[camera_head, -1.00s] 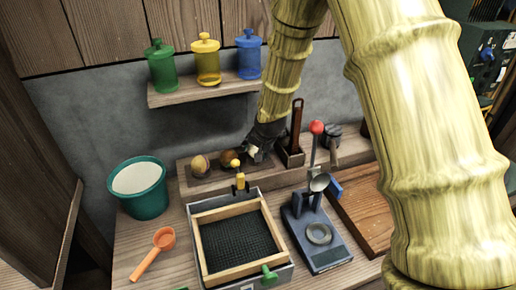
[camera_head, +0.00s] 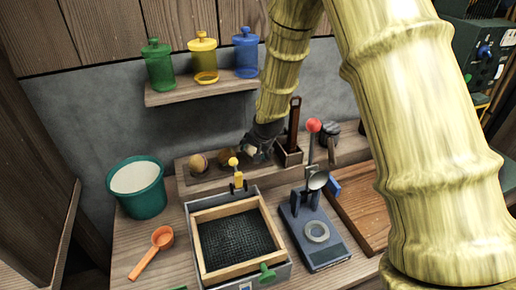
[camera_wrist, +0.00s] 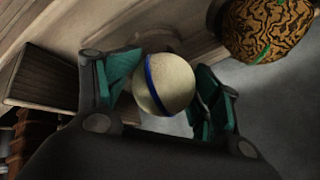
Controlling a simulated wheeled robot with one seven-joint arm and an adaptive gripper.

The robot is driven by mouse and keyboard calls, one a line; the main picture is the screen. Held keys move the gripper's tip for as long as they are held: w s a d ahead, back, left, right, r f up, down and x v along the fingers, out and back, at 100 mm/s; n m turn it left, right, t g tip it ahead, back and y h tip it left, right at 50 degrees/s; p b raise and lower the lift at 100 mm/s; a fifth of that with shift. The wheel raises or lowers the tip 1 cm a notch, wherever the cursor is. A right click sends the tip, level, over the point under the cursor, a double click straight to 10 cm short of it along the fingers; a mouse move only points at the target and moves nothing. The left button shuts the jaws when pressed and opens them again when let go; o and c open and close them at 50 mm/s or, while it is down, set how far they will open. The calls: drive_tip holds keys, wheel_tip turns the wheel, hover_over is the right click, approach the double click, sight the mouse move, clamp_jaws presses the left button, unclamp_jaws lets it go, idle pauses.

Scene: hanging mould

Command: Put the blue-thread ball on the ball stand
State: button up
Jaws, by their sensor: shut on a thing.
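The blue-thread ball (camera_wrist: 164,84) is cream with a dark blue band. In the wrist view it sits between the two green-padded fingers of my gripper (camera_wrist: 165,92), which is shut on it. In the head view my gripper (camera_head: 252,150) is at the back of the bench, over the right part of a long raised wooden ledge that looks like the ball stand (camera_head: 200,188). The ball shows there only as a small pale patch. Whether it touches the ledge I cannot tell.
Two other balls, one banded (camera_head: 198,163) and one brown patterned (camera_head: 227,156), sit on the ledge left of my gripper. A wooden holder (camera_head: 289,155) with an upright tool stands close on the right. A framed mesh mould (camera_head: 255,262) and a press (camera_head: 325,255) are in front.

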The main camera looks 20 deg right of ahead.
drive_tip(key=o, duration=1.5)
drive_tip(key=shift+s+a+f, duration=0.2)
drive_tip(key=shift+a+f, duration=0.05)
drive_tip(key=shift+f, duration=0.2)
drive_tip(key=shift+s+a+f, duration=0.15)
drive_tip(key=shift+a+f, duration=0.1)
drive_tip(key=shift+f, duration=0.2)
drive_tip(key=o, duration=0.3)
drive_tip(key=shift+w+f, duration=0.1)
drive_tip(key=shift+w, duration=0.15)
drive_tip(key=shift+d+r, duration=0.25)
drive_tip(key=shift+r, duration=0.1)
drive_tip(key=shift+a+r, duration=0.1)
drive_tip(key=shift+r, duration=0.4)
drive_tip(key=v, duration=0.7)
drive_tip(key=shift+s+f, duration=0.1)
drive_tip(key=shift+s, duration=0.15)
